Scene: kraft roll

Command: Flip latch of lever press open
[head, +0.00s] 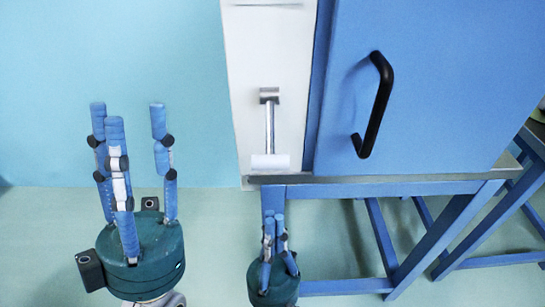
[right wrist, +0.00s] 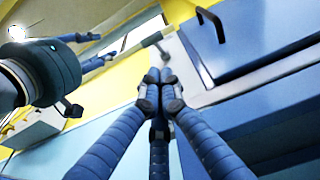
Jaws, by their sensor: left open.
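The latch (head: 269,130) is a silver rod hanging down from a small grey mount on the white front panel of the press (head: 262,50), with a white crosspiece at its lower end. My left gripper (head: 127,112) is open and empty, fingers pointing up, left of the panel and apart from the latch. My right gripper (head: 273,222) is below the latch's white end, fingers up and close together. In the right wrist view its fingertips (right wrist: 158,78) meet with nothing visible between them. The latch's white end (right wrist: 152,39) appears just beyond them.
A blue door (head: 435,85) with a black handle (head: 378,105) stands right of the latch. A blue frame stand (head: 400,187) with a grey top edge carries it, close beside my right gripper. The wall and floor at left are clear.

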